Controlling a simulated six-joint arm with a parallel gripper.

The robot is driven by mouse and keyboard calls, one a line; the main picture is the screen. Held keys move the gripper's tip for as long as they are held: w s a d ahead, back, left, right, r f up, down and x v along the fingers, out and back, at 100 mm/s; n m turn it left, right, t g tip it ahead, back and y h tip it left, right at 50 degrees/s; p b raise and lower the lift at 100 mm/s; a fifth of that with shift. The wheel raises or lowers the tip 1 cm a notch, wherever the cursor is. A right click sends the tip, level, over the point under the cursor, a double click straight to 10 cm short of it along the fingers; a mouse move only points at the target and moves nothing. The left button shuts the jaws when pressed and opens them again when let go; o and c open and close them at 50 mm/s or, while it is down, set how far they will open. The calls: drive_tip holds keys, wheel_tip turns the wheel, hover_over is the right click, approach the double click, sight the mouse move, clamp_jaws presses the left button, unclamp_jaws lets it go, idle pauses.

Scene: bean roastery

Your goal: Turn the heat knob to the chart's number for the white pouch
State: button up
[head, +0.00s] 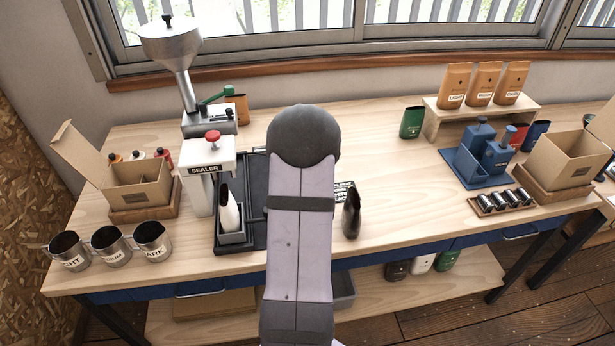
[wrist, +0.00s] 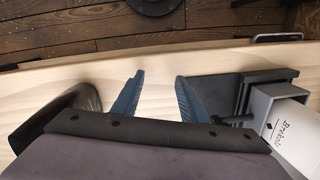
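The white pouch (head: 230,212) stands in a grey holder (head: 232,238) in front of the white sealer (head: 208,156). It also shows at the right of the wrist view (wrist: 298,135). A red knob (head: 212,136) sits on top of the sealer; its number marks are too small to read. A dark card with white lettering (head: 345,186), perhaps the chart, is partly hidden by my arm; its numbers cannot be read. My gripper (wrist: 160,77) is open and empty over bare tabletop, between a black pouch and the holder. My arm hides it in the head view.
The black pouch (head: 351,214) stands right of my arm, close to the gripper in the wrist view. A black tray (head: 258,208) lies beside the sealer. Metal cups (head: 152,238) and an open carton (head: 138,187) are at left. The right front tabletop (head: 410,225) is clear.

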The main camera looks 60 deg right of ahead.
drive_tip(key=shift+t+h, duration=0.7)
drive_tip(key=shift+h, duration=0.1)
drive_tip(key=w+d, duration=0.1)
drive_tip(key=d, duration=0.1)
drive_tip(key=w+d+r, duration=0.1)
drive_tip(key=w+d, duration=0.1)
drive_tip(key=d, duration=0.1)
drive_tip(key=w+d+r, duration=0.1)
drive_tip(key=d, duration=0.2)
drive_tip(key=shift+w+d, duration=0.25)
drive_tip(key=w+d+r+n+t+h, duration=0.1)
drive_tip(key=w+d+r+n+h, duration=0.1)
drive_tip(key=w+d+r, duration=0.3)
drive_tip(key=shift+w+d+r+n+t, duration=0.4)
drive_tip(key=shift+d+r, duration=0.85)
drive_tip(key=shift+d, duration=0.25)
drive_tip(key=shift+f, duration=0.1)
drive_tip(key=shift+p+x, duration=1.5)
drive_tip(key=shift+x, duration=2.1)
drive_tip(key=shift+d, duration=0.1)
clamp_jaws()
